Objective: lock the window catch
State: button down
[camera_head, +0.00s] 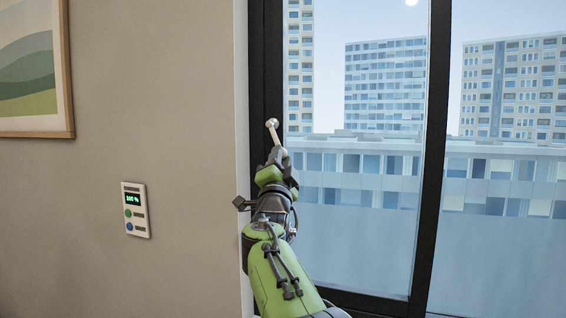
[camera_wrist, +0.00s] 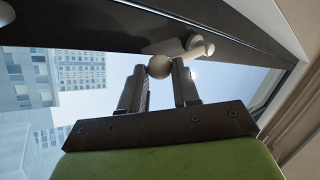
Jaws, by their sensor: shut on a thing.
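The window catch (camera_head: 274,134) is a pale metal lever with a rounded end, by the dark left upright of the window frame. In the head view it slants a little, its upper end further left, and its lower end is hidden by my gripper (camera_head: 280,160). In the wrist view the catch's round knob (camera_wrist: 160,67) sits between the fingertips of my gripper (camera_wrist: 160,78), which is shut on it. The rest of the lever (camera_wrist: 196,46) runs up and right from the knob against the dark frame.
The window (camera_head: 355,230) has a dark frame and a second upright (camera_head: 432,150) to the right; buildings show through the glass. A wall panel reading 100 % (camera_head: 135,210) and a framed picture (camera_head: 35,70) are on the beige wall to the left.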

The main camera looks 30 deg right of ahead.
jog(key=shift+s+a+r, duration=0.15)
jog(key=shift+a+r, duration=0.1)
jog(key=shift+r, duration=0.35)
jog(key=c, duration=1)
grip_release()
jog(key=shift+w+d+f, duration=0.1)
jog(key=shift+w+f, duration=0.05)
jog(key=shift+w, duration=0.15)
jog(key=shift+c, duration=0.2)
jog(key=o, duration=0.3)
jog(key=shift+w+f, duration=0.15)
jog(key=shift+f, duration=0.15)
jog(key=b+v, duration=0.4)
jog(key=v, duration=1.1)
jog(key=shift+s+f, duration=0.15)
jog(key=shift+s, duration=0.2)
